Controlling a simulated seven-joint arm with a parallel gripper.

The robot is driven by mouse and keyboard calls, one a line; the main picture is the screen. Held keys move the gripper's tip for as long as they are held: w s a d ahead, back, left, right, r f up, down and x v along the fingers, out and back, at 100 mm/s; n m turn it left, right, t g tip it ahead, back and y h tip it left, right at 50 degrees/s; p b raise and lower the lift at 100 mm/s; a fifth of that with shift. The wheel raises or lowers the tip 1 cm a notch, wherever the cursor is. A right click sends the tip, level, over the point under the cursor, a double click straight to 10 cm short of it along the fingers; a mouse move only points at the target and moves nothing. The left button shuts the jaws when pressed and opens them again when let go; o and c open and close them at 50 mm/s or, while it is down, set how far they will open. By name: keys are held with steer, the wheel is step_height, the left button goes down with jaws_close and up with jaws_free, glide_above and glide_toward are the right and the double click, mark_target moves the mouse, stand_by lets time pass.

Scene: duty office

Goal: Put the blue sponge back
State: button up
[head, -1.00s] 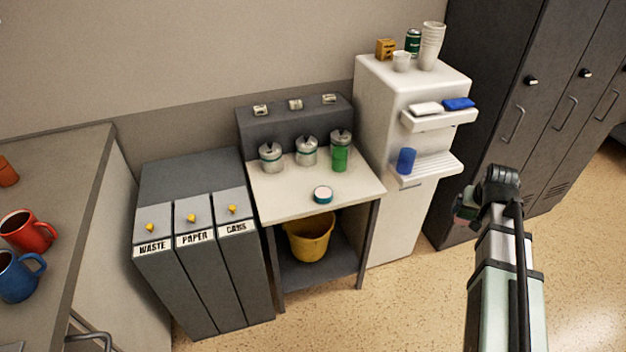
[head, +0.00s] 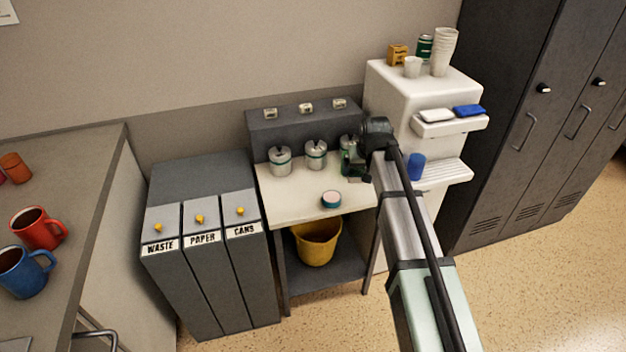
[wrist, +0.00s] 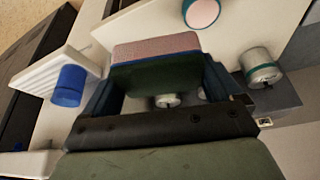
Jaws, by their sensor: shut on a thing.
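My gripper (head: 352,168) is over the right side of the small white-topped table, in front of the right-hand canister. In the wrist view my gripper (wrist: 165,85) is shut on a block (wrist: 155,50) with a pinkish face, a blue edge and a dark green side. I cannot tell surely whether this block is the blue sponge. A flat blue block (head: 469,111) lies on the dispenser's upper shelf (head: 450,127), right of a flat white block (head: 437,115).
A blue cup (head: 416,166) stands on the lower ribbed shelf (head: 450,171). A pink-topped tin (head: 331,199) and metal canisters (head: 280,161) are on the table (head: 285,205). My arm partly hides the green thing and the dispenser. Labelled bins (head: 202,270) stand left.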

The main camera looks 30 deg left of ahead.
steer(key=w+a+r+n, duration=0.1)
steer(key=a+r+n, duration=0.15)
steer(key=a, duration=1.25)
glide_above(312, 176)
steer(key=s+d, duration=0.1)
steer(key=shift+g+y, duration=0.4)
step_height(312, 176, down, 16)
steer(key=shift+s+f, duration=0.15)
steer(key=shift+f, duration=0.05)
steer(key=shift+f, duration=0.1)
steer(key=o, duration=0.5)
steer(key=shift+f, duration=0.1)
steer(key=shift+c, duration=0.2)
steer(key=shift+o, duration=0.7)
steer(key=v, duration=1.2)
steer(key=shift+d, duration=0.1)
